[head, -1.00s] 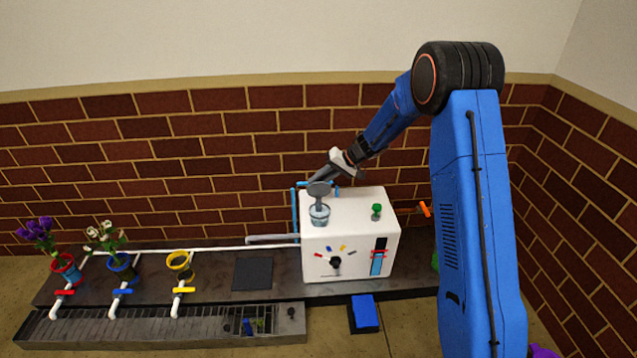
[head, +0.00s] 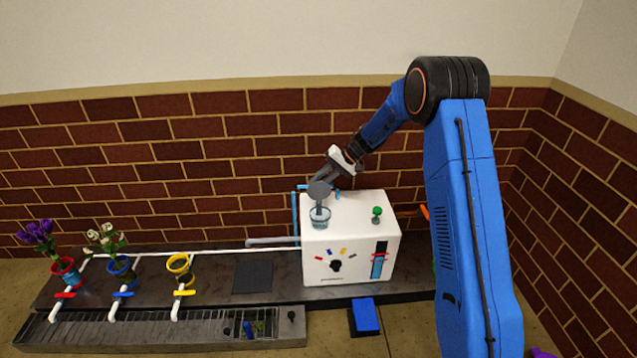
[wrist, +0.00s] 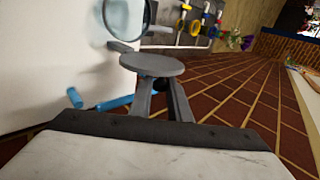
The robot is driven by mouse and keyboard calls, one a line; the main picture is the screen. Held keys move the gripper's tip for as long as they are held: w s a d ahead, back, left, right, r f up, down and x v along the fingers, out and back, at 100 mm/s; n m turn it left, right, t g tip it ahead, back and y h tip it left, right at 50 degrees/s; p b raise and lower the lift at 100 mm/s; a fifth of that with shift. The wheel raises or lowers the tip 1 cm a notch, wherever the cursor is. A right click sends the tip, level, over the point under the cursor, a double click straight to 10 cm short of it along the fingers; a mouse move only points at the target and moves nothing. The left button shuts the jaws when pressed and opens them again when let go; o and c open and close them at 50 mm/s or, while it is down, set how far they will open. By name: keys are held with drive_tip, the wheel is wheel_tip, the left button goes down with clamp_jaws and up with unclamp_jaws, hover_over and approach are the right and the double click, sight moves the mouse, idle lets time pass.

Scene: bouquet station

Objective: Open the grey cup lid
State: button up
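The grey cup lid (head: 319,190) is a round disc standing raised above the clear cup (head: 320,221), with a grey piece running down from it. The cup is on top of the white machine (head: 352,209). In the wrist view the lid (wrist: 152,64) is in front of my fingertips and hides them, and part of the cup (wrist: 124,18) shows beyond it. My gripper (head: 327,181) is right behind the lid; its two fingers (wrist: 161,96) show a gap between them. I cannot tell whether they touch the lid.
Blue pipes (head: 296,211) run at the machine's back left. A green knob (head: 377,213) sits on its top right. Red, blue and yellow pots stand on the dark counter (head: 217,276) to the left, two with flowers. A brick wall (head: 235,150) stands behind.

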drive_tip(key=o, duration=0.3)
drive_tip(key=shift+o, duration=0.2)
drive_tip(key=shift+d, duration=0.1)
drive_tip(key=v, duration=1.7)
drive_tip(key=shift+r, duration=0.1)
